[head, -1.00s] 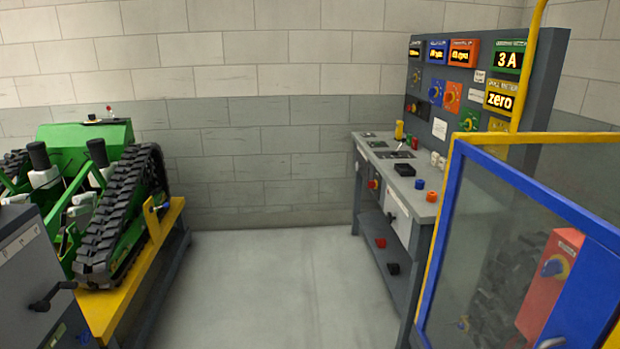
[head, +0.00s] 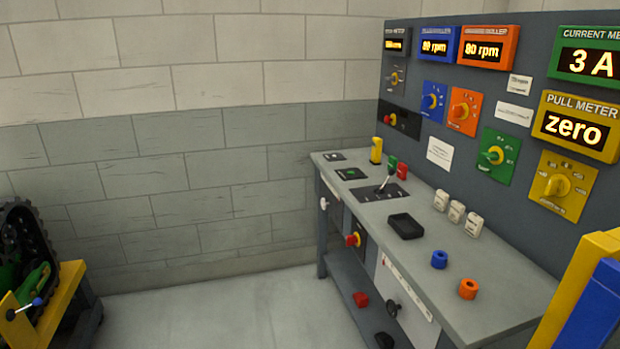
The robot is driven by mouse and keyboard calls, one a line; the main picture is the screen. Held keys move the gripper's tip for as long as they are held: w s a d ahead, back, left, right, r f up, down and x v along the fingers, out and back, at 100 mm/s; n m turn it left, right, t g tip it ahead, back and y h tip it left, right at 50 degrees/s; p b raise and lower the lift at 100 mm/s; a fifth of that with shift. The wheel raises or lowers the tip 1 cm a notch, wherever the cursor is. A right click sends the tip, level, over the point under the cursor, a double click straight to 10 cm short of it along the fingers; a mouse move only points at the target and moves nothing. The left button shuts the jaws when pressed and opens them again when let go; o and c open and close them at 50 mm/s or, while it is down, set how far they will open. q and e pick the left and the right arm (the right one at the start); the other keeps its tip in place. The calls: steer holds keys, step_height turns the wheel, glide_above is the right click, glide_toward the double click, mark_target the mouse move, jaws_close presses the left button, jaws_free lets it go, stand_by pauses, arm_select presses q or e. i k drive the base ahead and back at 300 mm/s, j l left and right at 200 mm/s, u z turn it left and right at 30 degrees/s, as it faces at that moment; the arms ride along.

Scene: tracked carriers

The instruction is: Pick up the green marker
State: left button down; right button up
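A small green upright piece (head: 392,162), which looks like the green marker, stands toward the back of the grey bench top. It is between a taller yellow piece (head: 376,150) and a red piece (head: 402,171). A lever (head: 387,181) on a dark plate stands in front of it and may cover its lower part. Neither of my grippers is in view.
The bench (head: 480,305) also holds a black box (head: 406,226), several white blocks (head: 456,211), a blue ring (head: 439,259) and an orange ring (head: 468,289). A meter panel (head: 520,160) rises behind it. A yellow and blue frame (head: 590,295) stands at right.

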mark_target(393, 161)
steer(key=i+l+z, duration=0.1)
steer(key=i+z, duration=0.5)
steer(key=i+j+z, duration=0.25)
steer(key=z, duration=0.15)
steer(key=i+j+z, duration=0.2)
steer(key=z, duration=0.25)
steer(key=j, duration=0.1)
